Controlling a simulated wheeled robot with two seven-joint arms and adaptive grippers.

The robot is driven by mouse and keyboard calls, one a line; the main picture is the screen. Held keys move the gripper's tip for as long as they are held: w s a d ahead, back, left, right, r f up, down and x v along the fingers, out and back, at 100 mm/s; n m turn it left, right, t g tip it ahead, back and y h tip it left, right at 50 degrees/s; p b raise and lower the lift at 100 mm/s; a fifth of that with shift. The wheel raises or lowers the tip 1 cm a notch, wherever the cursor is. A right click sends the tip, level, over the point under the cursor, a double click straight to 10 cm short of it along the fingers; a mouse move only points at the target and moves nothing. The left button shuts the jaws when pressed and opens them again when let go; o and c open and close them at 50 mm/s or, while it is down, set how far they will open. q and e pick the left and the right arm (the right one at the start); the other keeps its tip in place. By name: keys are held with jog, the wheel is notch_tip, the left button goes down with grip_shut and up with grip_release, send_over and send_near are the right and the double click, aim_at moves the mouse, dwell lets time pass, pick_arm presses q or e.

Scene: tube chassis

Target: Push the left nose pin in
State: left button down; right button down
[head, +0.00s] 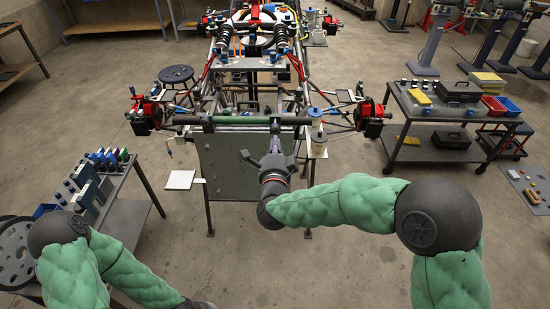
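The tube chassis (212,108) stands ahead of me, its nose end facing me with a dark and green cross bar (240,121) over a grey-green panel (232,175). The left nose pin is too small to make out. My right gripper (275,146) is in front of the panel's upper right part, just below the cross bar, pointing away from me. Its fingers are small and dark, so I cannot tell whether they are apart or touch anything. My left arm (140,283) runs out at the bottom edge; its gripper is out of view.
A grey cart (118,200) with blue and grey parts stands at the left. A tool cart (420,120) with cases and bins stands at the right. A black stool (177,74) is left of the chassis. Open floor lies in front of the panel.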

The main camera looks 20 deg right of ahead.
aim_at(276, 133)
jog(key=shift+x, duration=1)
jog(key=b+x, duration=0.2)
jog(key=x, duration=0.2)
jog(key=shift+f, duration=0.2)
jog(key=shift+r, duration=0.3)
jog(key=shift+w, duration=0.1)
jog(key=shift+d, duration=0.1)
